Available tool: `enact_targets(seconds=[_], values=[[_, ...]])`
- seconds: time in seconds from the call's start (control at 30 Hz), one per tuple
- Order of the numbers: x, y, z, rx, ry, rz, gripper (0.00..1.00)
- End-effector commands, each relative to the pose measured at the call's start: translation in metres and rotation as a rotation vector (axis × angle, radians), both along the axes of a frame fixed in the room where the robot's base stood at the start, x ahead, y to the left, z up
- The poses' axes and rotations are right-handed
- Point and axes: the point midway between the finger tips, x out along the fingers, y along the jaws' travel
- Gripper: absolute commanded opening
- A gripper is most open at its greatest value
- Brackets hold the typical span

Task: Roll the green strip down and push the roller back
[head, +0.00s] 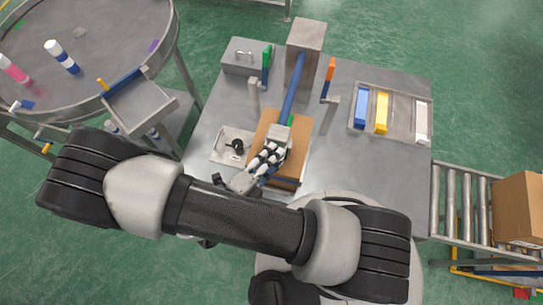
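A brown carton (299,158) lies on the metal table in the middle of the head view. A long blue bar (292,88) runs from a grey upright block (306,35) down to a pale grey head (279,132) above the carton. A small bit of green (291,121), perhaps the strip, shows beside this head; most of it is hidden. My gripper (275,149) reaches over the carton from the lower left, with its fingertips at the grey head. I cannot tell whether they touch it or how far they are open. No separate roller can be made out.
A white tray (216,157) with a black part sits left of the carton. A green-topped post (267,57) and an orange-topped post (331,70) flank the blue bar. A bin tray (397,89) with blue, yellow and white pieces is at right. A round table (105,38) stands left, a roller conveyor (467,206) right.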

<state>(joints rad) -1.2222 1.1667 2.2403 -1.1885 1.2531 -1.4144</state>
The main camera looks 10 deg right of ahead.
Motion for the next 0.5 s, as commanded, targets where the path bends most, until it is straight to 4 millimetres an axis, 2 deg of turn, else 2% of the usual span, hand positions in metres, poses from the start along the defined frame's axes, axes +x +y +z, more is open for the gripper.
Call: enact_targets(seconds=[0.33,0.5], values=[[-0.001,0.002,0.001,-0.001,-0.002,0.002,0.3],[-0.015,0.018,0.006,0.001,-0.002,0.007,0.3]])
